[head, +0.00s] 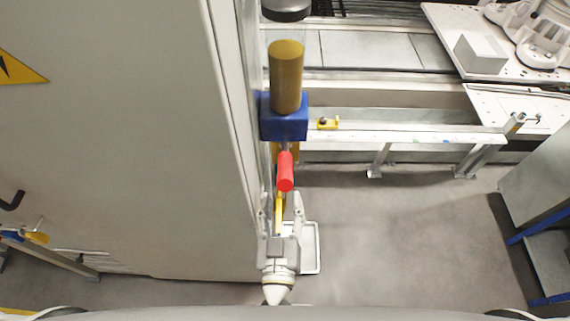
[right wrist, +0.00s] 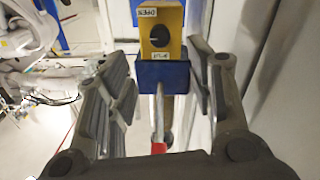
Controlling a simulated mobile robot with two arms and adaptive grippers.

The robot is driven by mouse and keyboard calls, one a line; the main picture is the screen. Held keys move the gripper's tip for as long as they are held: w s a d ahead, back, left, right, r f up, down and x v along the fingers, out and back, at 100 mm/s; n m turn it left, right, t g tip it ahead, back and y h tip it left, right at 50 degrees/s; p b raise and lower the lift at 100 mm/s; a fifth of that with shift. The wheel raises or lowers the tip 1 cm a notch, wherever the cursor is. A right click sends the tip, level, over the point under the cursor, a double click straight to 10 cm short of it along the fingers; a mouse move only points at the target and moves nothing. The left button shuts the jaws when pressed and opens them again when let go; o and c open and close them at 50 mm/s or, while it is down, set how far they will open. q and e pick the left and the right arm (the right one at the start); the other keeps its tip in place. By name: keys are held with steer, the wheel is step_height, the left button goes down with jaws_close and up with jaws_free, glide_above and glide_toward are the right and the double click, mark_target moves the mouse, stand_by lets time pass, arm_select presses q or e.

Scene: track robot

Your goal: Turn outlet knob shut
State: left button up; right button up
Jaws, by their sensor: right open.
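A blue block (head: 284,117) with a yellow-brown cylinder (head: 286,75) on top stands by the edge of a tall grey cabinet. A red handle (head: 285,171) sticks out below the block, and a yellow piece shows beneath it. In the right wrist view are a yellow box (right wrist: 173,32) with a dark round spot and two small labels, one reading OPEN, and the blue block (right wrist: 163,76). I cannot tell which part is the outlet knob. My right gripper (head: 281,212) is open below the red handle, its fingers (right wrist: 160,85) spread either side of the block in the wrist view. Left gripper is out of view.
The grey cabinet (head: 120,130) fills the left, close beside the right gripper. A metal rail frame (head: 400,134) runs behind on the right. A white table (head: 530,105) with a white robot stands at the back right. Grey floor (head: 400,230) is clear at right.

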steer(key=w+p, duration=0.3)
steer(key=w, duration=0.7)
steer(key=shift+w+d, duration=0.25)
steer(key=c, duration=1)
steer(key=shift+c, duration=0.2)
steer(key=shift+f, duration=0.1)
